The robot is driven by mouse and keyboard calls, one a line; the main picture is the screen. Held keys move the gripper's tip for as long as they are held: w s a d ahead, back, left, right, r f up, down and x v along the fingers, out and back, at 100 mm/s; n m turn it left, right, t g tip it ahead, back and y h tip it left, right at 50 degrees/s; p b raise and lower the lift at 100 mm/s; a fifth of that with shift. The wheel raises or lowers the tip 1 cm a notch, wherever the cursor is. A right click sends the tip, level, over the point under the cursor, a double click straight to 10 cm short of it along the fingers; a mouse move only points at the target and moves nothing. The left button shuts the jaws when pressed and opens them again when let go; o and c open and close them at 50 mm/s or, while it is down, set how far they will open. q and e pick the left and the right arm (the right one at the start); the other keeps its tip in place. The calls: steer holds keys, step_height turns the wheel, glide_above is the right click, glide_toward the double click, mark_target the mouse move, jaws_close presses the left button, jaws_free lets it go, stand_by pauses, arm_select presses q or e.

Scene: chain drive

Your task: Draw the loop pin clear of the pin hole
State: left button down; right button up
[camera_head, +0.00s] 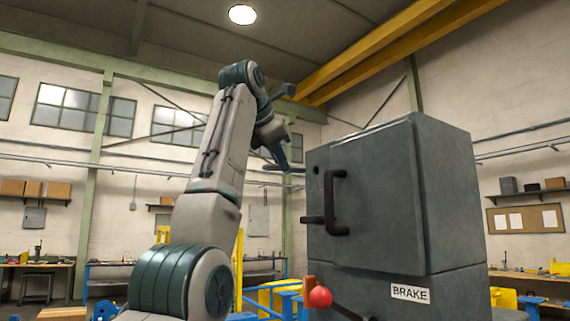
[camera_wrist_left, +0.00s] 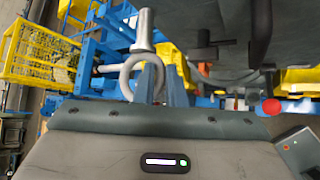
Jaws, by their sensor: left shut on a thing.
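The loop pin is a pale grey metal piece with a ring (camera_wrist_left: 130,72) and a thick straight stem (camera_wrist_left: 143,28) in the left wrist view. My left gripper (camera_wrist_left: 164,82) is shut on the ring, with the stem pointing away from the wrist. The stem's far end shows in front of blue framework. I cannot make out the pin hole. In the head view my left gripper (camera_head: 284,155) is raised beside the left edge of the dark grey cabinet (camera_head: 370,200). The pin is too small to tell clearly there. My right gripper is not in view.
The cabinet has a black handle (camera_head: 338,200), a short rod at its left edge (camera_head: 312,220) and a BRAKE label (camera_head: 410,293). A red-knobbed lever (camera_head: 320,297) stands low in front. Blue and yellow framework (camera_head: 275,295) lies beyond. A yellow mesh cage (camera_wrist_left: 40,55) is at left.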

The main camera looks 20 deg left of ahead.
arm_select(q)
steer(key=shift+s+a+b, duration=0.6)
steer(key=shift+s+a, duration=0.25)
steer(key=shift+s, duration=0.2)
